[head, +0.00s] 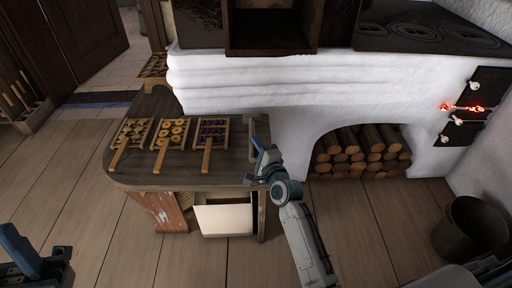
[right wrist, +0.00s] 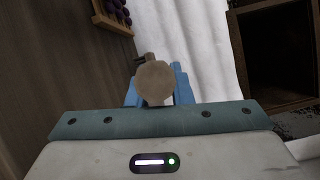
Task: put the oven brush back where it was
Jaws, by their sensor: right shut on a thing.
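My right gripper (head: 259,150) is over the right end of the wooden table, beside the white stove. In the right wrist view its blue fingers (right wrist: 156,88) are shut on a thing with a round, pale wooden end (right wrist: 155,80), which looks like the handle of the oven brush. The brush head is hidden in that view, and the brush cannot be made out clearly in the head view. My left gripper (head: 22,252) shows only in part at the lower left of the head view, with one blue finger visible, away from the table.
Three wooden trays of round pieces (head: 131,134) (head: 170,133) (head: 211,132) with handles lie on the table (head: 180,178). A pale drawer or panel (head: 223,219) shows below its front edge. Firewood (head: 360,150) fills the stove's arch. A dark bucket (head: 470,230) stands at right. Red glow shows at the stove door (head: 480,105).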

